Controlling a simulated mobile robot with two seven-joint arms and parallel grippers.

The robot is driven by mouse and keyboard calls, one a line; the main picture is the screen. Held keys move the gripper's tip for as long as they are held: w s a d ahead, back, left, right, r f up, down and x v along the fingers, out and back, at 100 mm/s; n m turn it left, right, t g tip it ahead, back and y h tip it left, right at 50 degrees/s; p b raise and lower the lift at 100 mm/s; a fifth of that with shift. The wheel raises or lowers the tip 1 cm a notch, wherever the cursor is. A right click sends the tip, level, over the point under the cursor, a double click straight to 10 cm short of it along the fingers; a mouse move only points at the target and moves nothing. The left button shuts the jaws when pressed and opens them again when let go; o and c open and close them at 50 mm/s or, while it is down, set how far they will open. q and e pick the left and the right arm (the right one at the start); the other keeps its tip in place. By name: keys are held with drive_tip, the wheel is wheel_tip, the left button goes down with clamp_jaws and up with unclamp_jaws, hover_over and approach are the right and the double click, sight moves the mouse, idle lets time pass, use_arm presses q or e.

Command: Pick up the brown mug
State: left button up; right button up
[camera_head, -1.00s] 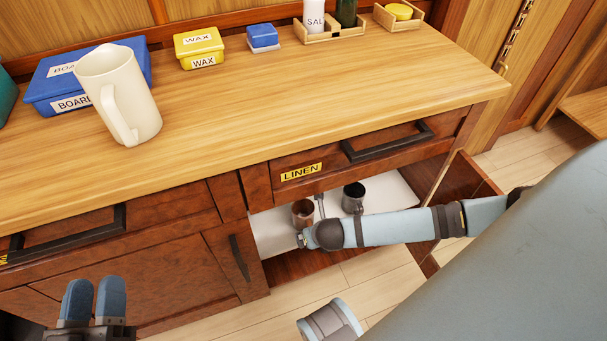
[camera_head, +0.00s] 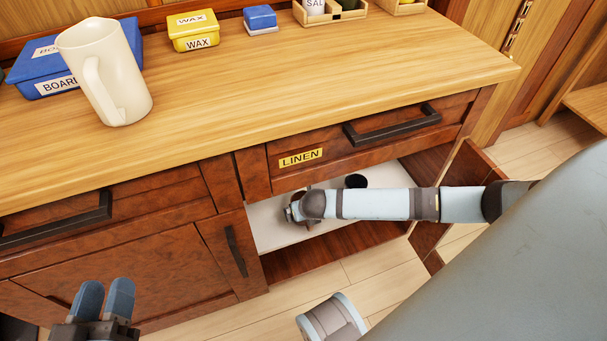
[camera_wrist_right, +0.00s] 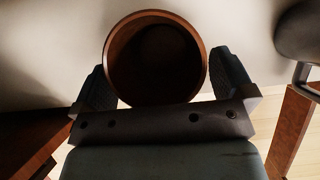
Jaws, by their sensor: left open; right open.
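The brown mug (camera_wrist_right: 155,60) shows in the right wrist view from above, with its round rim and dark inside. It stands on the pale shelf (camera_head: 270,229) of the open cupboard under the counter. My right gripper (camera_wrist_right: 160,72) is open, with one finger on each side of the mug; I cannot tell whether they touch it. In the head view my right arm hides nearly all of this mug. My left gripper (camera_head: 106,290) is open and empty, low at the left in front of the cabinet.
A black mug (camera_head: 356,181) stands behind my right arm on the same shelf. The cupboard door (camera_head: 470,180) is open at the right, and a drawer (camera_head: 360,140) labelled LINEN is above. A cream jug (camera_head: 105,75) and blue and yellow boxes stand on the counter.

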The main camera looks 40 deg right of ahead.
drive_tip(key=c, duration=1.1)
drive_tip(key=shift+o, duration=0.2)
